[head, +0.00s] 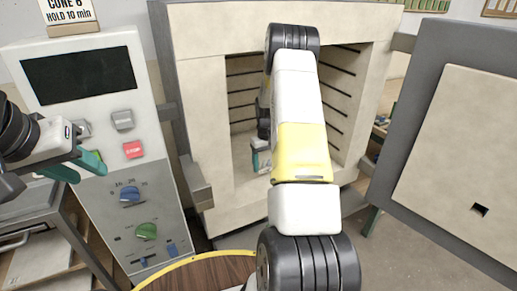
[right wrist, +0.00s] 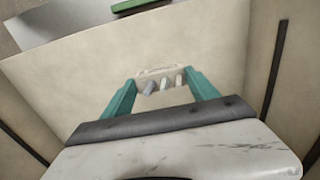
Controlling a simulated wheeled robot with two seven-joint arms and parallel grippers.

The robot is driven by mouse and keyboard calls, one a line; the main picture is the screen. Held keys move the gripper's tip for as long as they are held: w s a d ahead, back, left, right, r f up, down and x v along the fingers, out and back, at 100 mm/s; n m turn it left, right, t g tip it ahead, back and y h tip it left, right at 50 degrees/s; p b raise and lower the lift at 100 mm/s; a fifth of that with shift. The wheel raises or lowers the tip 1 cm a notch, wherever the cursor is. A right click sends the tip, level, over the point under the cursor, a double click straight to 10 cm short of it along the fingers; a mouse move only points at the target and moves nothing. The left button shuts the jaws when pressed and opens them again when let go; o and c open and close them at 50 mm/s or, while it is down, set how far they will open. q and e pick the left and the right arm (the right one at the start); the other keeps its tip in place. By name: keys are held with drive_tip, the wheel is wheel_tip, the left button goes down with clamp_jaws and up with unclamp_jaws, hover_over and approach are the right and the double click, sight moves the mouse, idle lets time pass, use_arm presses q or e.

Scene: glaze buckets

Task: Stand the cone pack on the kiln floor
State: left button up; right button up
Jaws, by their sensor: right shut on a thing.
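The kiln (head: 205,110) stands open in the head view, with its pale kiln floor (head: 242,168) low inside. My right arm reaches into it and hides much of the chamber. My right gripper (head: 262,158) is low in the chamber, partly hidden by the arm. In the right wrist view its teal fingers are shut on the cone pack (right wrist: 158,73), a small pale block with several grey and whitish cones. I cannot tell whether the pack touches the floor (right wrist: 215,45). My left gripper (head: 88,170) is at the left, its teal fingers apart and empty.
The control panel (head: 85,115) stands left of the kiln, near my left gripper. The open kiln door (head: 455,150) is at the right. Dark grooves (head: 335,95) line the chamber walls. A round wooden top (head: 205,272) with a yellow rim is at the bottom.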

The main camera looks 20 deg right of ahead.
drive_tip(key=w+d, duration=0.1)
drive_tip(key=d, duration=0.1)
drive_tip(key=w+d, duration=0.2)
drive_tip(key=d, duration=0.1)
drive_tip(key=w+d+f, duration=0.1)
drive_tip(key=w+d, duration=0.1)
drive_tip(key=d, duration=0.1)
drive_tip(key=shift+w+d, duration=0.2)
drive_tip(key=shift+d+f, duration=0.1)
drive_tip(key=shift+f, duration=1.65)
drive_tip(key=o, duration=1.4)
drive_tip(key=shift+f, duration=0.15)
wheel_tip(320, 180, up, 8)
drive_tip(key=shift+f, duration=0.1)
